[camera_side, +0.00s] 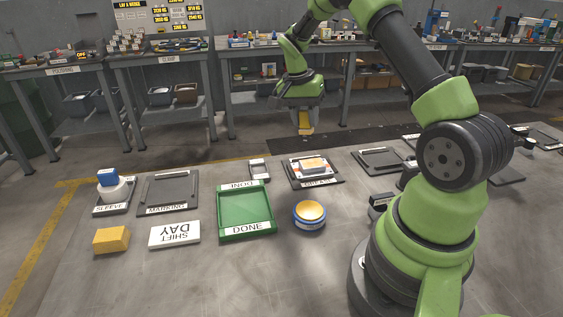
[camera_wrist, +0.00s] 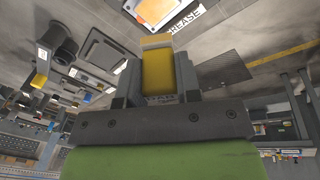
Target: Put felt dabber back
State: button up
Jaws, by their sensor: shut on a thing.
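My gripper (camera_side: 303,107) is shut on the felt dabber (camera_side: 306,124), a yellow block with a pale lower end that points down. It hangs in the air behind the grease station (camera_side: 326,182). In the wrist view the dabber (camera_wrist: 158,74) sits between both fingers of my gripper (camera_wrist: 160,88), its pale end outermost. The grease station is a dark tray with a white-rimmed orange pad or dish on it. In the wrist view part of the grease station (camera_wrist: 152,12) shows beyond the dabber, cut by the top edge.
A green done tray (camera_side: 246,205) stands at middle left. Right of it is a round orange-topped tin (camera_side: 310,214). A yellow block (camera_side: 111,240), a shift plate (camera_side: 174,235), a marking tray (camera_side: 168,190) and a sleeve stand (camera_side: 111,196) are farther left. Another dark tray (camera_side: 380,160) is at right.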

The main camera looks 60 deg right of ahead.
jog(key=w+a+n+t+h, duration=0.1)
jog(key=w+a+n+t, duration=0.2)
jog(key=w+a, duration=0.5)
jog(key=x, duration=0.5)
jog(key=shift+w+a+f, duration=0.2)
jog(key=shift+w, duration=0.1)
jog(key=shift+f, duration=2.15)
jog(key=shift+f, duration=0.15)
jog(key=o, duration=1)
jog(key=shift+f, duration=0.1)
